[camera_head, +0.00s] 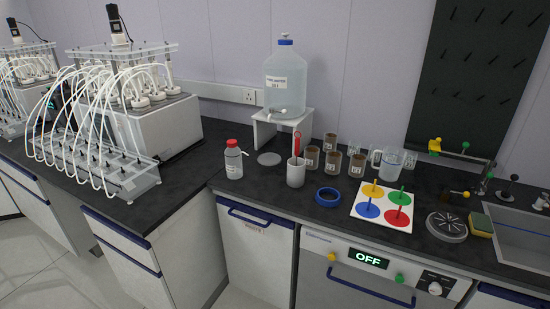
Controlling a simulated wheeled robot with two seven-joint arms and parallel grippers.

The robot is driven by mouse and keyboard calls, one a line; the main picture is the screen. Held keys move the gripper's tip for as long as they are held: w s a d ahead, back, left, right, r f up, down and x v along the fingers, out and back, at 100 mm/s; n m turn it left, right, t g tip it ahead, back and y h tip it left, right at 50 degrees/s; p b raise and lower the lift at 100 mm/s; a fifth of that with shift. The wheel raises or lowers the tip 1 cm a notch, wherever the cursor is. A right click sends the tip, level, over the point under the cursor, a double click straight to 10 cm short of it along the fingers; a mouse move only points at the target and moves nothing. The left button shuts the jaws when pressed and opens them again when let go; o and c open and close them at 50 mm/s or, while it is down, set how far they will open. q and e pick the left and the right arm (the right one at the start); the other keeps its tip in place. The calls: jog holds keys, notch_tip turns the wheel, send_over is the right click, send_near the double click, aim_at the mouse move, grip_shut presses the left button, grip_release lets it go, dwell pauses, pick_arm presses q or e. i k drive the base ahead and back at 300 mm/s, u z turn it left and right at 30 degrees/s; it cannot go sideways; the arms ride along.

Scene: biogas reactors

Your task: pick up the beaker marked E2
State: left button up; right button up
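Several small brown-filled beakers with white labels stand grouped on the dark counter right of centre. One is at the left of the group (311,157), one in the middle (333,163), one at the right (357,166), and one behind (330,141). Their labels are too small to read surely, so I cannot tell which is E2. Neither of my grippers is in view.
A water carboy (286,80) on a white stand (263,131), a red-capped bottle (233,161), a grey cup (296,173), and a blue ring (328,197) are left of or before the beakers. A colored-disc board (384,205), clear pitcher (390,164) and sink (520,236) are rightward.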

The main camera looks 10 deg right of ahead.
aim_at(333, 163)
jog(key=u, duration=0.3)
jog(key=i, duration=1.1)
jog(key=z, duration=0.15)
